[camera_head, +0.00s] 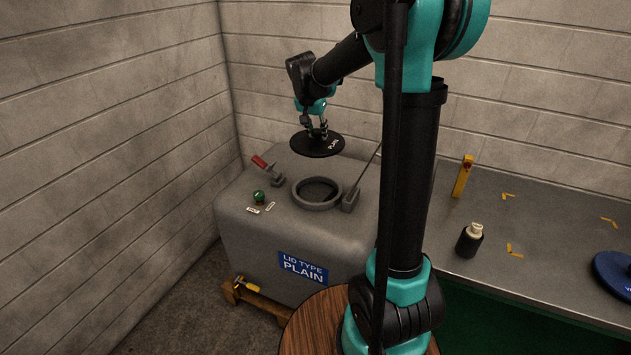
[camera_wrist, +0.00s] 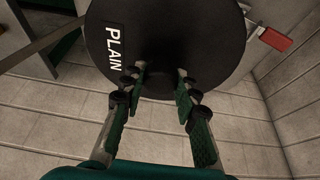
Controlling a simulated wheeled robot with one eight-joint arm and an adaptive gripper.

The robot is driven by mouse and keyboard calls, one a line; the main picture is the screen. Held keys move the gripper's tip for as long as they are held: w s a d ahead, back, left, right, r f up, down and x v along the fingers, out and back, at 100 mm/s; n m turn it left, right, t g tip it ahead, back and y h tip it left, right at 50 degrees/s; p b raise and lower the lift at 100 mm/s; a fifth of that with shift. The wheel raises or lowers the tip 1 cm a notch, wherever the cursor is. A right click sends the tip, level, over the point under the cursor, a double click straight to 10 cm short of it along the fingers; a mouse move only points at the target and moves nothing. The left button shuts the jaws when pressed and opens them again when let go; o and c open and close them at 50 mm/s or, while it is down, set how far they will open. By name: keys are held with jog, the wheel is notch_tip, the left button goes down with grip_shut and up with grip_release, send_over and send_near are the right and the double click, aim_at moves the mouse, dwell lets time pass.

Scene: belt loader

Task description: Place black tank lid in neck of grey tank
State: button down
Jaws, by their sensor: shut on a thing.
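The black tank lid (camera_head: 314,146) is a round disc with a white PLAIN label. My gripper (camera_head: 317,133) is shut on it and holds it in the air above the grey tank (camera_head: 240,225). In the wrist view the lid (camera_wrist: 220,30) fills the upper middle, with my gripper's fingers (camera_wrist: 160,85) over its face; the exact grip point is hard to make out. The tank's neck (camera_head: 318,205) is a raised round ring with an open, dark hole. The lid hangs above and behind the neck in the head view, apart from it.
A red-handled clamp (camera_head: 264,165) and a green knob (camera_head: 258,197) stand left of the neck. A grey block (camera_head: 350,200) with a rod is right of it. The bench (camera_head: 560,230) carries a dark bottle (camera_head: 470,240), a yellow device (camera_head: 463,177) and a blue disc (camera_head: 614,272).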

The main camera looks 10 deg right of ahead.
notch_tip(320, 180, down, 19)
dwell(0.5)
jog(key=c, duration=1.1)
grip_release()
jog(key=shift+f, duration=0.1)
jog(key=shift+c, duration=0.2)
jog(key=v, duration=1.2)
jog(key=s+d+f+n, duration=0.2)
jog(key=s, duration=0.7)
jog(key=s+d+f+n+y, duration=0.1)
jog(key=s+d+f+n, duration=0.1)
jog(key=s, duration=0.8)
jog(key=s+d+f+n+y, duration=0.1)
jog(key=s+d+f+n, duration=0.1)
jog(key=s, duration=0.7)
jog(key=shift+s+d+n+t, duration=0.2)
jog(key=shift+d+n+t, duration=0.1)
jog(key=shift+n, duration=0.1)
